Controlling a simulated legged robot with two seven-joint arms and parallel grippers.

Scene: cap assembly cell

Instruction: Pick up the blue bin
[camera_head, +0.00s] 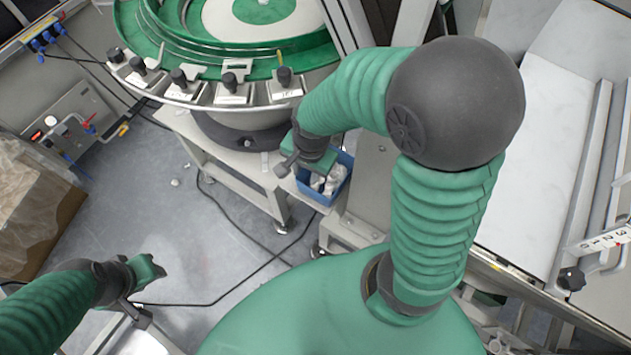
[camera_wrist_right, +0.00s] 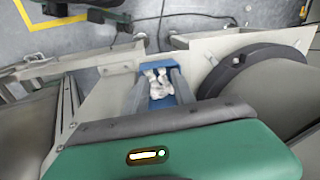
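The blue bin (camera_head: 316,194) stands on a bench beside the round feeder in the head view, with white parts inside. It also shows in the right wrist view (camera_wrist_right: 178,67), ahead of the gripper palm. My right gripper (camera_head: 287,163) is over the bin's left side in the head view and hides part of it. In the wrist view its two grey fingers (camera_wrist_right: 158,80) are apart, one on each side of the bin. I cannot tell whether they touch it. My left gripper (camera_head: 146,275) is low at the left, away from the bin; its fingers are unclear.
The round green feeder (camera_head: 230,60) with knobs on its rim is close behind and left of the bin. A pale conveyor (camera_head: 535,130) lies at the right. A wrapped box (camera_head: 35,215) is at the far left. Cables cross the open grey floor (camera_head: 190,240).

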